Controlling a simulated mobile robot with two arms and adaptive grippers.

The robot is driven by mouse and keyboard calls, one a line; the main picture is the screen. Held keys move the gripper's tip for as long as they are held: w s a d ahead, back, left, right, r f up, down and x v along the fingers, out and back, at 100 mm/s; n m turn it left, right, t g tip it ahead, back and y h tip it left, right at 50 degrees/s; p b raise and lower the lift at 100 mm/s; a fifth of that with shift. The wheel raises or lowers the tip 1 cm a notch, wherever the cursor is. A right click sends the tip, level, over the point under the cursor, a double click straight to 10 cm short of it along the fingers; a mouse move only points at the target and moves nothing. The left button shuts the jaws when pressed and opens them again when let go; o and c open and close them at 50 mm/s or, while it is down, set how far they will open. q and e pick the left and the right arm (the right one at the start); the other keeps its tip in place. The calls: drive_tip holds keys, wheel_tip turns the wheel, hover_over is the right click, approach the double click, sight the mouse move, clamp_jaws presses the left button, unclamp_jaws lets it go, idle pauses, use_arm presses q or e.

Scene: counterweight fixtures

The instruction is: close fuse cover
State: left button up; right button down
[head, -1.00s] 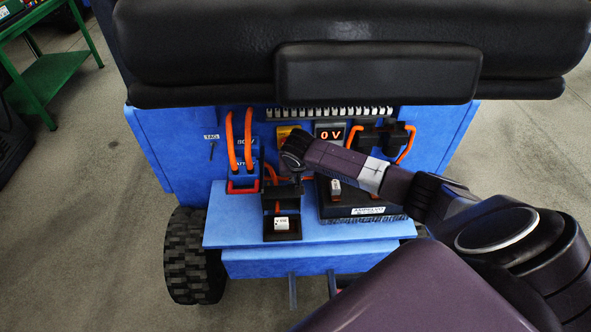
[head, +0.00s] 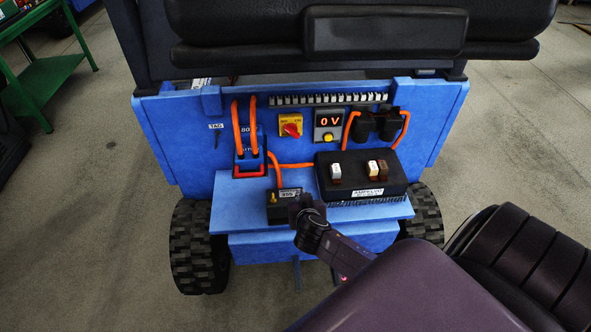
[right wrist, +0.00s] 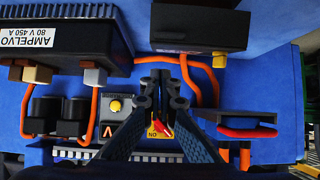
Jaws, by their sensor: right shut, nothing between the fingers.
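The fuse cover (head: 284,209) is a black lid on the small black fuse box on the blue ledge. It lies down flat over the box, and the white fuse is hidden. A pale label and a small yellow part show at its back edge. In the right wrist view the fuse cover (right wrist: 198,22) is at the top, upside down. My right gripper (head: 300,204) is at the right front of the box in the head view, partly hidden by its own wrist. In the right wrist view its fingers (right wrist: 162,82) are together and empty, apart from the cover in the picture. My left gripper is not in view.
Behind are a red rotary switch (head: 291,130), a 0 V display (head: 329,121) and orange cables (head: 254,132). A black padded seat (head: 385,30) overhangs the back panel.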

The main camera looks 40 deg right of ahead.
drive_tip(key=s+f+b, duration=0.1)
drive_tip(key=f, duration=0.1)
drive_tip(key=s+a+f+b, duration=0.1)
drive_tip(key=s+f, duration=0.1)
drive_tip(key=s+a+f+b, duration=0.1)
drive_tip(key=f+b, duration=0.1)
drive_tip(key=shift+s+a+f, duration=0.15)
drive_tip(key=shift+a+f, duration=0.05)
drive_tip(key=shift+a, duration=0.05)
drive_tip(key=shift+s+a+f+b, duration=0.15)
drive_tip(key=shift+s+f+b, duration=0.05)
drive_tip(key=shift+f+b, duration=0.2)
drive_tip(key=shift+s+a+f+b, duration=0.1)
drive_tip(key=shift+s+f+b, duration=0.15)
drive_tip(key=shift+f, duration=0.2)
drive_tip(key=shift+s+f, duration=0.1)
drive_tip(key=shift+f, duration=0.1)
drive_tip(key=v, duration=0.7)
drive_tip(key=shift+a+r, duration=0.15)
drive_tip(key=shift+r, duration=0.15)
